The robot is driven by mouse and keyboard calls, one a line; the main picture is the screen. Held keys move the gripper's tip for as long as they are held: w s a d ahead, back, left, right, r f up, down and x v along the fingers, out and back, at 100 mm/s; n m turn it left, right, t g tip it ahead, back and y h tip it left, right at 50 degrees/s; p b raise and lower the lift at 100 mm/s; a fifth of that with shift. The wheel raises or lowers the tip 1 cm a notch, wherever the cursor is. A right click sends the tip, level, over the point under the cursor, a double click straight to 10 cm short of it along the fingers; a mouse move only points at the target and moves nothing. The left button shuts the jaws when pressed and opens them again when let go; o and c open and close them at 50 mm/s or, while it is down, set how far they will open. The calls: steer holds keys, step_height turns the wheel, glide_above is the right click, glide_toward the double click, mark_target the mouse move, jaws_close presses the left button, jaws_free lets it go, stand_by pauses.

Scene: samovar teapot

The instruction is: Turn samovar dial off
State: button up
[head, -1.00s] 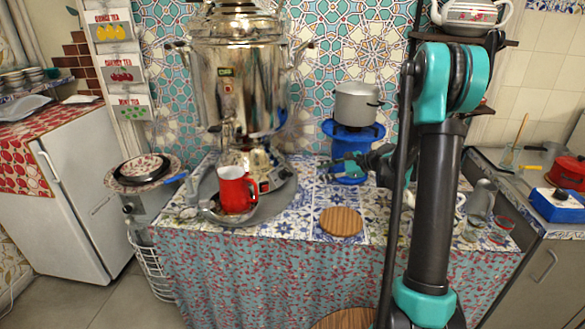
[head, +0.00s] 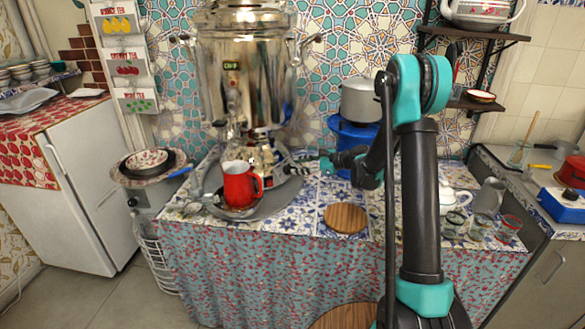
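The tall shiny samovar (head: 240,75) stands on a round metal tray (head: 212,207) on the tiled table. Its metal base (head: 262,154) shows behind a red mug. I cannot make out the dial; the lower right of the base is partly covered by my gripper and the mug. My gripper (head: 290,166) reaches in from the right, low, beside the right side of the samovar's base. Its fingertips are too small to tell whether they touch the samovar or whether they are open or shut.
The red mug (head: 238,184) stands on the tray before the samovar. A wooden round board (head: 345,218) lies in front of my arm. A grey pot (head: 360,100) sits on a blue burner (head: 352,136) behind my arm. A white teapot (head: 452,197) and glassware stand at right.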

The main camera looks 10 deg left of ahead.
mark_target(293, 167)
steer(key=shift+x, duration=1.7)
steer(key=shift+s, duration=0.1)
jaws_close()
